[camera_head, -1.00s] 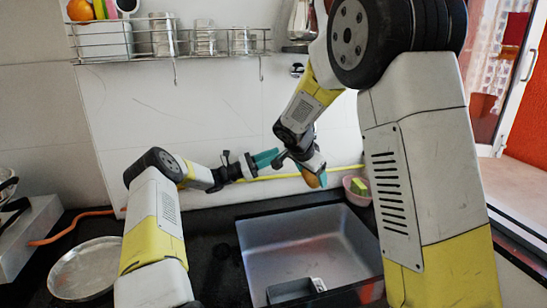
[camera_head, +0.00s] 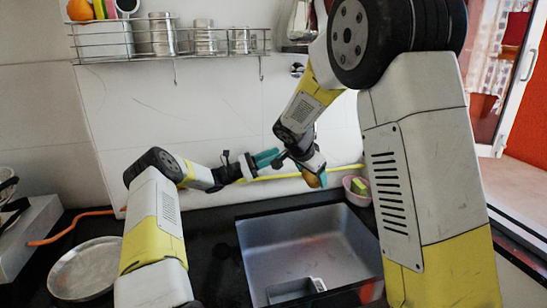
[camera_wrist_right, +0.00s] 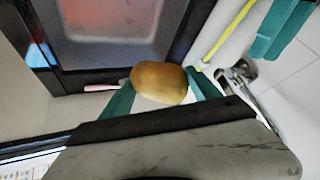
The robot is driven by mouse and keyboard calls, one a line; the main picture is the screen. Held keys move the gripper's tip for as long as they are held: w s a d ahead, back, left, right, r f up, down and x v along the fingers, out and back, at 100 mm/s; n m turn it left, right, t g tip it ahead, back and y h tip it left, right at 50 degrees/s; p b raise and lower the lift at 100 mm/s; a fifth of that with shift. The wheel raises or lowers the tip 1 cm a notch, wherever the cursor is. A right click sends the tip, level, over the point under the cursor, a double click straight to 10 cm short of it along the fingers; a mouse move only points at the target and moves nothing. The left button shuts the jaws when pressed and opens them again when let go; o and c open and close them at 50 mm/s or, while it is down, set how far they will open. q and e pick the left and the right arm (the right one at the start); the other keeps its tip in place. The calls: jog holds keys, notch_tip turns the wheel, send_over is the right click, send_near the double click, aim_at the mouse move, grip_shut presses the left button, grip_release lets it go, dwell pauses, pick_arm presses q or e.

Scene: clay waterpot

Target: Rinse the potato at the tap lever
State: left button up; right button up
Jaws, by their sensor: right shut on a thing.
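The potato (camera_wrist_right: 160,83) is brown and oval. My right gripper (camera_wrist_right: 161,92) is shut on it, with one teal finger at each side. In the head view the potato (camera_head: 315,180) is partly hidden by my right gripper (camera_head: 306,172) and hangs over the back edge of the sink (camera_head: 300,235). A chrome tap (camera_wrist_right: 238,76) shows to the right of the potato in the wrist view; I cannot clearly make out its lever. My left gripper (camera_head: 266,159) has its teal fingers just left of my right gripper. These fingers (camera_wrist_right: 281,28) also show at the wrist view's top right; their gap is unclear.
A pink bowl (camera_head: 353,197) with a green and yellow sponge (camera_head: 359,187) stands right of the sink. A round metal tray (camera_head: 87,268) lies on the left counter. A wire rack (camera_head: 180,45) hangs above. A yellow pipe (camera_head: 343,169) runs along the wall.

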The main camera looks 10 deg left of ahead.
aim_at(312, 177)
jog(key=shift+r, duration=0.1)
jog(key=shift+s+a+r, duration=0.25)
jog(key=shift+s+r, duration=0.4)
jog(key=shift+s, duration=0.15)
jog(key=shift+s+a+r, duration=0.2)
jog(key=shift+s+r, duration=0.45)
jog(key=shift+s, duration=0.15)
jog(key=shift+s+a+r, duration=0.25)
jog(key=shift+s+r, duration=0.4)
jog(key=shift+s, duration=0.15)
